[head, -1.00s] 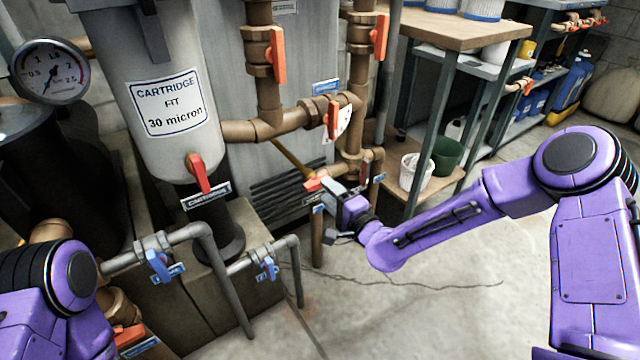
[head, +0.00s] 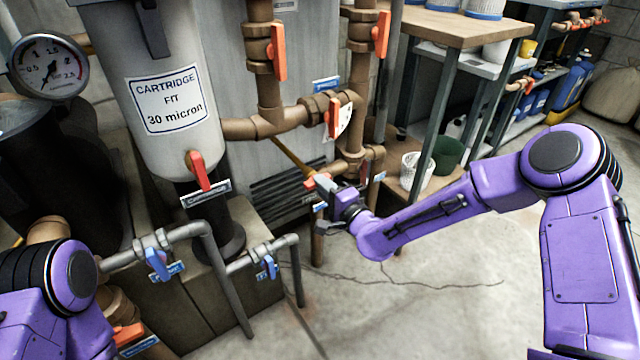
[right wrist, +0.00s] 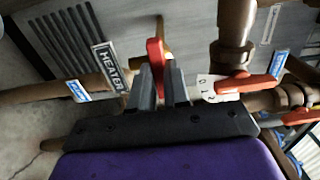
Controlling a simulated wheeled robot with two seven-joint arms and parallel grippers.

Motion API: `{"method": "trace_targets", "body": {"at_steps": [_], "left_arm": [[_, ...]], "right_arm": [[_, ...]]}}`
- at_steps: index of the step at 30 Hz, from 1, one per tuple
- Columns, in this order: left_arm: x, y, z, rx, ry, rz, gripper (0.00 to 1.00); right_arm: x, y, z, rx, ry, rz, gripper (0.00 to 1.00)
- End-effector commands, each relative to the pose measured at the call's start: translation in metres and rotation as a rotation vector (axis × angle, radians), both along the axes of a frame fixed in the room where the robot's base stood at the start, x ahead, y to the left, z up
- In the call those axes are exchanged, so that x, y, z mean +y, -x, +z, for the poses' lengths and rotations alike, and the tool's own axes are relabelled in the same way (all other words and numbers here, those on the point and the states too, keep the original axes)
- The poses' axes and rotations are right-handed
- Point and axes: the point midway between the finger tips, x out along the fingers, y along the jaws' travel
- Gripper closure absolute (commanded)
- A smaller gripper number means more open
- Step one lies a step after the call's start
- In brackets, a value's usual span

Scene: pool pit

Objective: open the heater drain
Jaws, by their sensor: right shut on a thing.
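The heater drain valve's red handle (right wrist: 155,55) stands between the two dark fingers of my right gripper (right wrist: 161,84) in the right wrist view, and the fingers are shut on it. A plate reading "HEATER" (right wrist: 108,68) is beside it; the rest of its text is hidden. In the head view the red handle (head: 311,183) shows just left of my right gripper (head: 323,186), low on the brown pipework in front of the grey heater casing (head: 285,130). The gripper hides part of the valve. My left arm shows at the lower left, but its gripper is out of view.
Other red-handled valves (head: 279,53) sit on the brown pipes above. The cartridge filter (head: 165,105) stands left, with blue-handled valves (head: 158,264) on grey pipes below it. A workbench with shelves (head: 455,35) is at the back right. The floor (head: 430,285) beneath my right arm is clear.

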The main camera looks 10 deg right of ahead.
Motion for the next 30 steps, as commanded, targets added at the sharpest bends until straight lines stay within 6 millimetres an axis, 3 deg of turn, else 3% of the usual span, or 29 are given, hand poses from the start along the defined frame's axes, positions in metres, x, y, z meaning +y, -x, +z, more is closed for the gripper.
{"method": "trace_targets", "body": {"at_steps": [2, 5, 17, 20, 25, 26, 28, 30], "left_arm": [[0.000, 0.000, 0.000, 0.000, 0.000, 0.000, 0.53], [0.000, 0.000, -0.001, 0.000, 0.000, 0.000, 0.53], [0.000, 0.000, -0.028, 0.000, 0.000, 0.000, 0.53], [0.000, 0.000, -0.029, 0.000, 0.000, 0.000, 0.53], [0.000, 0.000, -0.028, 0.000, 0.000, 0.000, 0.53], [0.000, 0.000, -0.027, 0.000, 0.000, 0.000, 0.53], [0.000, 0.000, -0.027, 0.000, 0.000, 0.000, 0.53], [0.000, 0.000, -0.027, 0.000, 0.000, 0.000, 0.53]], "right_arm": [[0.001, 0.000, 0.000, -0.023, 0.066, 0.003, 1.00], [0.002, 0.000, 0.000, -0.112, 0.308, 0.006, 1.00], [0.001, 0.000, -0.004, -0.516, 1.412, 0.004, 1.00], [0.000, 0.000, -0.002, -0.552, 1.519, 0.002, 1.00], [0.000, 0.000, -0.001, -0.551, 1.525, 0.001, 1.00], [0.000, 0.000, -0.001, -0.551, 1.524, 0.002, 0.76], [0.000, 0.000, -0.001, -0.551, 1.524, 0.002, 0.54], [0.000, 0.000, -0.001, -0.551, 1.522, 0.001, 0.53]]}}
